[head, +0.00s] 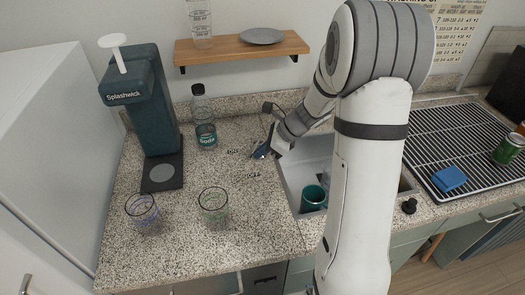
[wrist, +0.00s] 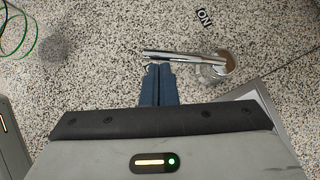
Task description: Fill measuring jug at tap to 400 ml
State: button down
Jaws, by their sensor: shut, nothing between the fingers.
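My gripper (head: 262,152) is shut and empty, low over the counter at the left edge of the sink (head: 293,180). In the wrist view its blue fingertips (wrist: 160,68) are right beside the free end of a chrome tap part (wrist: 180,54), a bar on a round base. I cannot tell whether they touch. In the head view the tap is not clearly seen near my gripper. A clear vessel (head: 326,177) in the sink is partly hidden by my arm; I cannot tell if it is the measuring jug.
A teal mug (head: 313,199) is in the sink. Two glasses (head: 142,212) (head: 213,205), a soda bottle (head: 204,125) and a Splashwick machine (head: 150,110) stand on the left counter. An ON label (wrist: 204,17) is near the tap. A drainer with a blue sponge (head: 450,179) lies right.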

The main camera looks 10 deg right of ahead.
jog(key=p+v, duration=0.6)
jog(key=v, duration=0.3)
jog(key=shift+s+d+r, duration=0.2)
jog(key=shift+s, duration=0.15)
jog(key=shift+a, duration=0.1)
dwell(0.6)
